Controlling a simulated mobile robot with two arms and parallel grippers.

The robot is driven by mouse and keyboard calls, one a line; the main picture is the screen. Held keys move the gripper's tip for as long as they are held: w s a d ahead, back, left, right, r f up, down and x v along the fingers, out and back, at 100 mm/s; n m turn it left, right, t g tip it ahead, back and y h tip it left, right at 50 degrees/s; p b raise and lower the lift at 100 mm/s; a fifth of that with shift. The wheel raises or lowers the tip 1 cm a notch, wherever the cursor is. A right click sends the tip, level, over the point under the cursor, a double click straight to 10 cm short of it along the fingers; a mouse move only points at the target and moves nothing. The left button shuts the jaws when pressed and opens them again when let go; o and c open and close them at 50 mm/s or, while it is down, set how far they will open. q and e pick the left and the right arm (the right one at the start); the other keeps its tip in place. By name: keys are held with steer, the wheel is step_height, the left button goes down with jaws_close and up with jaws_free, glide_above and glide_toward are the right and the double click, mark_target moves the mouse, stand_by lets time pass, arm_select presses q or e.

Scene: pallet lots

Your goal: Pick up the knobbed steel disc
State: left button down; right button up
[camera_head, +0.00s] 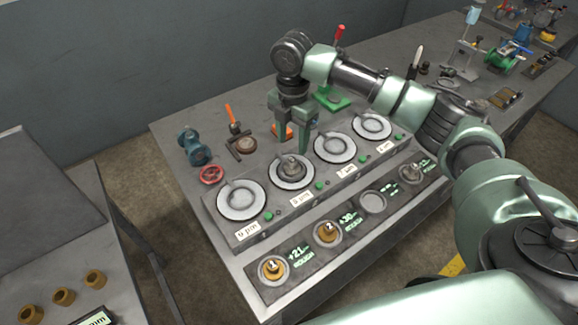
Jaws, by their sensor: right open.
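A knobbed steel disc (291,169) lies on the second round plate from the left in the back row of the grey bench unit. A similar knobbed steel piece (411,172) sits in the right-hand recess of the front tray. My right gripper (293,146) is open, pointing down, above and slightly behind the disc on the second plate. Its fingers look empty. I cannot tell its exact height over the disc. My left gripper is out of view.
The other round plates (241,201) carry no knobbed piece. The front tray (297,284) holds two numbered brass pieces (273,268) and an empty recess. A blue valve with red wheel (211,174) stands at left. Tools and more valves crowd the far right.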

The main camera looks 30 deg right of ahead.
mark_target(292, 159)
steer(key=shift+s+f, duration=0.1)
steer(key=shift+f, duration=0.35)
steer(key=shift+s+f+p, duration=0.1)
steer(key=shift+f+p, duration=0.25)
steer(key=shift+p, duration=0.05)
steer(key=f, duration=0.2)
steer(key=f+p, duration=0.1)
steer(key=f, duration=0.1)
steer(key=shift+w+f+p, duration=0.2)
steer(key=shift+f+p, duration=0.1)
steer(key=shift+f, duration=0.1)
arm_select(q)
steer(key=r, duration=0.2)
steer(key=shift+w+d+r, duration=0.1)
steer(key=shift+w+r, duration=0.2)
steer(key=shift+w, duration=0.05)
arm_select(e)
steer(key=shift+r, duration=0.1)
jaws_close()
